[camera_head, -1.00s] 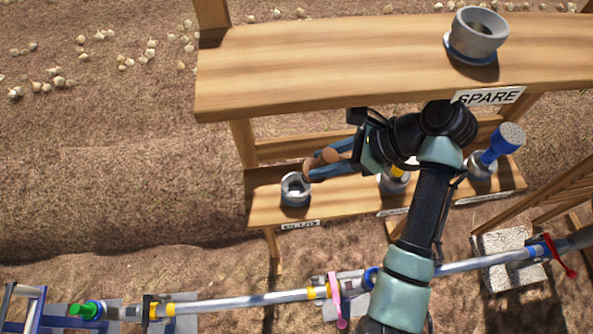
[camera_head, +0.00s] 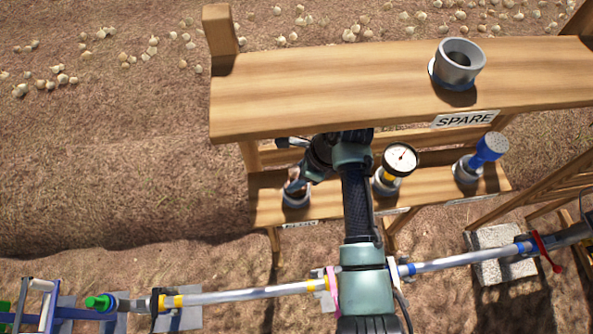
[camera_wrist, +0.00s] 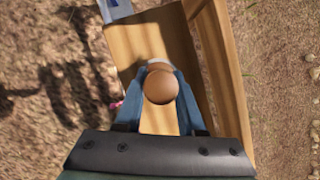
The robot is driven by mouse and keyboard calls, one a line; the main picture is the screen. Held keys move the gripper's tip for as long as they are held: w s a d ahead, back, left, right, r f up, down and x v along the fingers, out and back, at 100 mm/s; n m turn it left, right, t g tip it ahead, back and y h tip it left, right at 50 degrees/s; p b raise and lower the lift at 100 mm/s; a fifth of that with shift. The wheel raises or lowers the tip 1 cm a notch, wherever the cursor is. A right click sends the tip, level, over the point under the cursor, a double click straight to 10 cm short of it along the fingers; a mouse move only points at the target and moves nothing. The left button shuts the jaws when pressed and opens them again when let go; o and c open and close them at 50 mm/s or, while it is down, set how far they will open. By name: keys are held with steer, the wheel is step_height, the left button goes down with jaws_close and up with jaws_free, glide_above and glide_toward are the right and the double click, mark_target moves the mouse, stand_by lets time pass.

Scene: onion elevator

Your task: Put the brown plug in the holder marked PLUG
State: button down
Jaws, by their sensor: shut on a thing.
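The brown plug (camera_wrist: 161,86) is held between the blue fingers of my gripper (camera_wrist: 160,100) in the wrist view, with its round brown top facing the camera. In the head view my gripper (camera_head: 297,185) is over the grey holder (camera_head: 297,200) at the left end of the lower shelf, and the arm partly covers it. The white label (camera_head: 300,224) below that holder is mostly hard to read now. In the wrist view a pale rim (camera_wrist: 157,62) shows just behind the plug. I cannot tell whether the plug is inside the holder.
A pressure gauge (camera_head: 399,159) and a blue-topped part (camera_head: 488,149) stand in holders farther right on the lower shelf. The upper shelf (camera_head: 320,90) overhangs behind, with a grey cup (camera_head: 460,62) near the SPARE label (camera_head: 466,119). A pipe (camera_head: 250,298) runs in front.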

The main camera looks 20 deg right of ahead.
steer(key=shift+f, duration=0.3)
steer(key=shift+f, duration=0.1)
steer(key=c, duration=0.5)
jaws_free()
steer(key=shift+r, duration=0.5)
steer(key=shift+d+r+b, duration=0.1)
steer(key=shift+d+b, duration=0.05)
steer(key=shift+b, duration=0.35)
steer(key=shift+s+d+r+b, duration=0.1)
steer(key=shift+s+d+b, duration=0.55)
steer(key=shift+s+d, duration=0.8)
steer(key=shift+s+d+r+b, duration=0.15)
steer(key=shift+s+d+b, duration=0.45)
steer(key=shift+s+d, duration=0.85)
steer(key=shift+s+d+r+b, duration=0.1)
steer(key=shift+s+d+b, duration=0.7)
steer(key=shift+d, duration=1.1)
